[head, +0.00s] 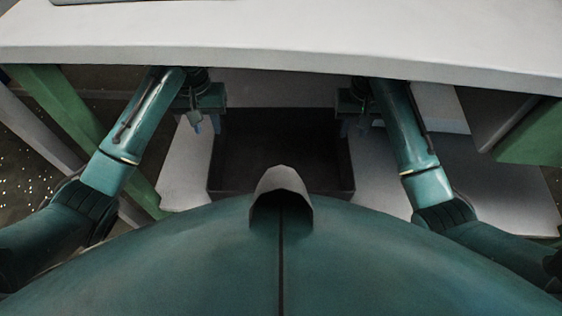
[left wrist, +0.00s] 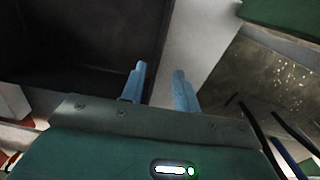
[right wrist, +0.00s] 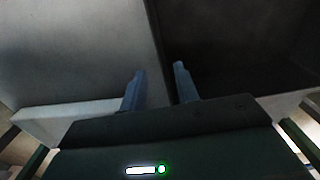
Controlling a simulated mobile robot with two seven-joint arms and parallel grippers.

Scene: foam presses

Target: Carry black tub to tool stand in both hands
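The black tub (head: 280,150) is an open dark box on a light lower surface, partly under the white top in the head view. Its front middle is hidden by my own body. My left gripper (head: 197,124) is at the tub's left wall. In the left wrist view its blue fingers (left wrist: 158,82) are apart, one over the tub's inside (left wrist: 75,45), one outside. My right gripper (head: 356,126) is at the right wall. In the right wrist view its fingers (right wrist: 158,80) are apart on either side of the wall, with the tub's inside (right wrist: 225,45) to the right. I cannot identify the tool stand.
A white top (head: 290,35) spans the far side above the tub and the grippers. The light lower surface (head: 185,175) shows on both sides of the tub. Green frame parts stand at the left (head: 60,105) and right (head: 535,135).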

